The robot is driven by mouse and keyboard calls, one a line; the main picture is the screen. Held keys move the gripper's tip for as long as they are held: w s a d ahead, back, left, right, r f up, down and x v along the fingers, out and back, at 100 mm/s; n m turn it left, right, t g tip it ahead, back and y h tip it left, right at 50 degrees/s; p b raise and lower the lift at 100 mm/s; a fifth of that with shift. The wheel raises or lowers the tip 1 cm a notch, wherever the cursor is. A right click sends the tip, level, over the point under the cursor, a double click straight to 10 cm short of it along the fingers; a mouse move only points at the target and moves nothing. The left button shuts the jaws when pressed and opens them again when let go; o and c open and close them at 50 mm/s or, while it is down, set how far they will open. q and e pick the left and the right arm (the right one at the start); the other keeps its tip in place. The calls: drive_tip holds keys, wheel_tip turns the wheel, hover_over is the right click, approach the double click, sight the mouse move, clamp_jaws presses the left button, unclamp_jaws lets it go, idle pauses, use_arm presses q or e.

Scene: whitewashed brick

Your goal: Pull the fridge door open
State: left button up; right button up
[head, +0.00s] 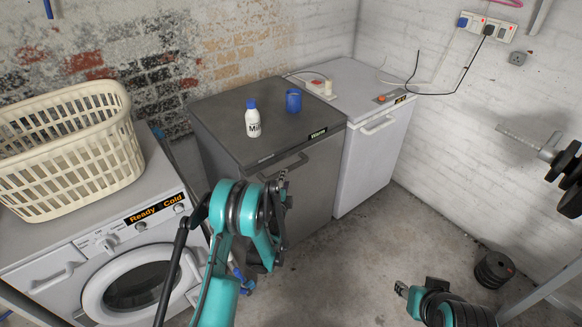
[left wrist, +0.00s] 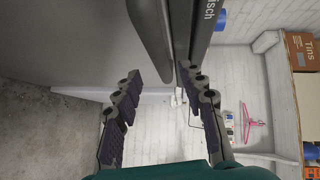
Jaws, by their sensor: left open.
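The fridge (head: 322,180) is the dark grey cabinet in the middle of the head view, its door shut. A dark bar handle (head: 285,166) runs along the top of its front. My left gripper (head: 283,190) is open in front of the door, just below the handle in the head view. In the left wrist view, the handle (left wrist: 150,40) shows between the two open fingers (left wrist: 158,78), near their tips. I cannot tell if they touch it. My right gripper (head: 402,289) is low at the right, apart from the fridge, its jaws unclear.
A milk bottle (head: 252,118) and a blue mug (head: 293,101) stand on the fridge. A white chest (head: 368,150) stands to its right. A washing machine (head: 105,255) with a basket (head: 70,150) is at left. Black weights (head: 493,269) lie right.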

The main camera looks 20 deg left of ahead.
use_arm(q)
drive_tip(key=w, duration=0.2)
drive_tip(key=w+b, duration=0.1)
drive_tip(key=w, duration=0.1)
drive_tip(key=w+f, duration=0.1)
drive_tip(key=w, duration=0.1)
drive_tip(key=shift+w+a, duration=0.1)
drive_tip(key=shift+a, duration=0.3)
drive_tip(key=shift+w, duration=0.45)
clamp_jaws()
